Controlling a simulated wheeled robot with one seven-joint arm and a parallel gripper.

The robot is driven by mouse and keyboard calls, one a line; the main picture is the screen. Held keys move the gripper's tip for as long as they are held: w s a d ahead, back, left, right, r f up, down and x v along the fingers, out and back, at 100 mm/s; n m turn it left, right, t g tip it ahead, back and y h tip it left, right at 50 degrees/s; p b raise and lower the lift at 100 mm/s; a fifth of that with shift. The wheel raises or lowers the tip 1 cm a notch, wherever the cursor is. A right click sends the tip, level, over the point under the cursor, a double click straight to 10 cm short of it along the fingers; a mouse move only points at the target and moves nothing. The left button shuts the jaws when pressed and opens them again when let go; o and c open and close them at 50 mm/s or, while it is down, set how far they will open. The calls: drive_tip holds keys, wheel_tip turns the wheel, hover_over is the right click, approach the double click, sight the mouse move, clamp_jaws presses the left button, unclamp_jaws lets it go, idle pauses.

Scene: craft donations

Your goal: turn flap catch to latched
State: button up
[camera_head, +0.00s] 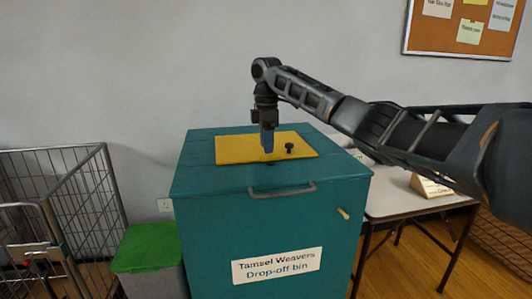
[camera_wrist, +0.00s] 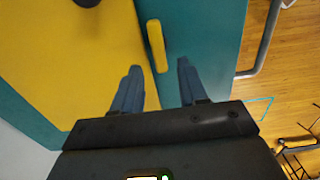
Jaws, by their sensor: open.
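The yellow flap (camera_head: 240,150) lies flat in the top of the teal drop-off bin (camera_head: 200,181), with a black knob (camera_head: 289,148) on it. In the wrist view, the flap catch (camera_wrist: 156,45) is a short yellow bar beside the flap's edge, over the teal top. Its long side runs roughly along that edge. My gripper (camera_head: 267,151) points down over the flap's front edge and hides the catch in the head view. In the wrist view my gripper (camera_wrist: 159,67) is open, its blue fingers on either side of the catch's near end; contact cannot be told.
The bin's front has a grey handle (camera_head: 282,191), a wooden peg (camera_head: 343,214) and a label (camera_head: 277,266). A wire cage (camera_head: 85,200) and a green-lidded container (camera_head: 147,247) stand left. A table (camera_head: 400,199) stands right. The bin top around the flap is clear.

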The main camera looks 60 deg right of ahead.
sight(271, 158)
drive_tip(key=shift+f, duration=1.6)
clamp_jaws()
